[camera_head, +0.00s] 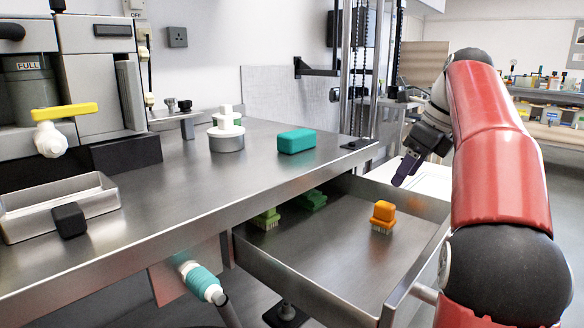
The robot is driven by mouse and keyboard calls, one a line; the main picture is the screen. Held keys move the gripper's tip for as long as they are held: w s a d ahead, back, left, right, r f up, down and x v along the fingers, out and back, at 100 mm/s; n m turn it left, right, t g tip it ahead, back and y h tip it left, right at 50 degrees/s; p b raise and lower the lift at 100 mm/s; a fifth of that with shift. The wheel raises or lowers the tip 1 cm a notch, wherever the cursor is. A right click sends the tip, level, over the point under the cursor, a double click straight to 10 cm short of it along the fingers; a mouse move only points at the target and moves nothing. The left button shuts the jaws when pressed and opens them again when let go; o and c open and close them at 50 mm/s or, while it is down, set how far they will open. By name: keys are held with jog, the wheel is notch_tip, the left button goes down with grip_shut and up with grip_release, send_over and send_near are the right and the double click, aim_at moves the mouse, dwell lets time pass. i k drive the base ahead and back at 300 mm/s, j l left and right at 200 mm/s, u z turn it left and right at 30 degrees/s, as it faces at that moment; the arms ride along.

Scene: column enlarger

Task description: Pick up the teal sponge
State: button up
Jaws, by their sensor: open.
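The teal sponge (297,141) is a rounded rectangular block. It lies flat on the steel counter (205,185), near the counter's back right part, with nothing touching it. My gripper (404,171) is to the right of the sponge, beyond the counter's right end, and points down and to the left. It is open and appears empty; its fingers are small and dark in this view. It is well apart from the sponge.
An open drawer (338,268) below the counter holds an orange brush (383,213), a lime brush (266,218) and a green brush (312,200). A white-topped fixture (226,131) stands left of the sponge. Chains and a column (358,75) rise behind. A shallow tray (60,207) sits front left.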

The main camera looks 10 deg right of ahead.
aim_at(294, 141)
jog(key=k, duration=1)
